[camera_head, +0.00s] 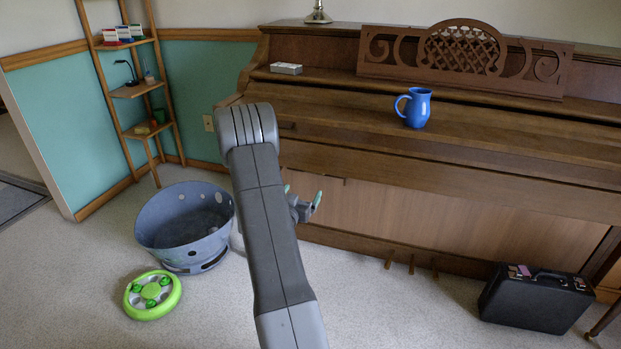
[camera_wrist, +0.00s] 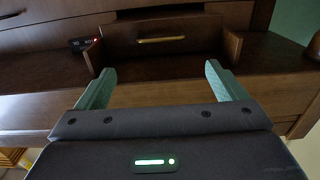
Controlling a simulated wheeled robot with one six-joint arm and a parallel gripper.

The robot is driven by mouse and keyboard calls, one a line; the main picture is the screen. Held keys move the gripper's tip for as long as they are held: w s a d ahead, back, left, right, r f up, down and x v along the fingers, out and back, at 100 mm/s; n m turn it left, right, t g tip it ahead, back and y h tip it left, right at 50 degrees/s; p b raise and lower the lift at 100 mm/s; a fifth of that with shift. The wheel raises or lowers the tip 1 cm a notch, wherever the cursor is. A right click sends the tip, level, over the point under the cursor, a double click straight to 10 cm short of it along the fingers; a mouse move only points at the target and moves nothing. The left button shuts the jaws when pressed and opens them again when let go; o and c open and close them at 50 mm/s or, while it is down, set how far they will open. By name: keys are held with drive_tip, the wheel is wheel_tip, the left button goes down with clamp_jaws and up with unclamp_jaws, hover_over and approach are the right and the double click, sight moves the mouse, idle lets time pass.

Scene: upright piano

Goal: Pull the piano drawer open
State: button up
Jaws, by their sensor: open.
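In the wrist view a dark wooden drawer front (camera_wrist: 190,29) with a slim brass-coloured handle (camera_wrist: 162,40) sits between wooden uprights, and it looks closed. My gripper (camera_wrist: 158,72) is open and empty, its two green fingers spread to either side below the handle. The fingers do not touch the handle. In the head view my gripper (camera_head: 302,195) shows partly behind my arm, low in front of the upright piano (camera_head: 450,150). I cannot clearly pick out the drawer in the head view; my arm covers part of the piano's left side.
A blue mug (camera_head: 418,108) and a small silvery box (camera_head: 286,68) are on the piano. A grey-blue tub (camera_head: 185,225) and a green round toy (camera_head: 152,295) lie on the floor at left. A black case (camera_head: 535,298) stands at right. A small dark device (camera_wrist: 83,42) sits beside the drawer.

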drive_tip(key=b+x, duration=0.2)
drive_tip(key=x, duration=1)
drive_tip(key=shift+b, duration=0.35)
